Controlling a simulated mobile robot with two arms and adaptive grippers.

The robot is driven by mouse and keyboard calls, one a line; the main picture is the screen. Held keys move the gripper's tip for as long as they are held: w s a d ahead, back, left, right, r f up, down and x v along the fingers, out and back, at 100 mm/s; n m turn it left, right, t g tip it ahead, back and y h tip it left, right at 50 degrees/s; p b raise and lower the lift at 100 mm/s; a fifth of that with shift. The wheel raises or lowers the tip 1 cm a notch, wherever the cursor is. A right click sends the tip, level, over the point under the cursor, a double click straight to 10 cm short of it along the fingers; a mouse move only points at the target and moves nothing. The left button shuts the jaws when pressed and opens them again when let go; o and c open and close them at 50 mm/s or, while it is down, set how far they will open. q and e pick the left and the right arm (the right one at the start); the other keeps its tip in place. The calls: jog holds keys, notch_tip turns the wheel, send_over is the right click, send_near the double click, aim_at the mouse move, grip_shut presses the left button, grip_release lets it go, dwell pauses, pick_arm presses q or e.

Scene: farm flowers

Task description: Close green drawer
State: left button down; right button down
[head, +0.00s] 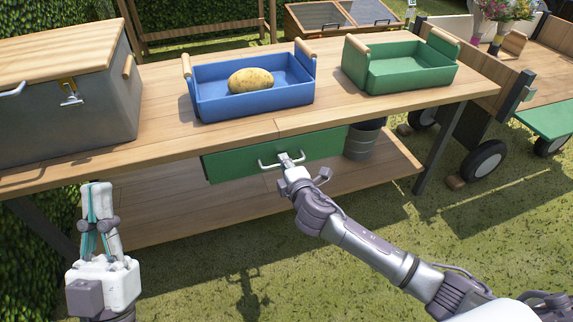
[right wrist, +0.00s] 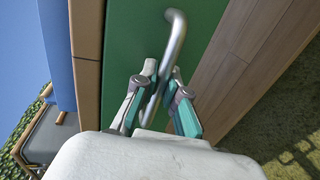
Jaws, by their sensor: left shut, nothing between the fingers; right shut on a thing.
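The green drawer (head: 232,160) is under the wooden table's top, and its green front faces me. A silver bar handle (head: 268,165) is fixed to the front. My right gripper (head: 290,162) is at the handle; in the right wrist view its fingers (right wrist: 158,92) are shut around the handle bar (right wrist: 175,45), with the green front (right wrist: 130,40) just behind. From these views I cannot tell how far the drawer stands out. My left gripper (head: 97,190) is at the lower left, away from the drawer, pointing up, shut and empty.
On the table (head: 160,126) stand a blue crate (head: 255,101) with a potato (head: 250,80), a green crate (head: 410,78) and a grey box (head: 60,125) with a wooden lid. A metal bucket (head: 362,142) is on the lower shelf (head: 180,215), right of the drawer. Grass in front is clear.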

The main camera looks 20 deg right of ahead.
jog(key=c, duration=1.2)
grip_release()
jog(key=shift+w, duration=0.25)
jog(key=v, duration=1.2)
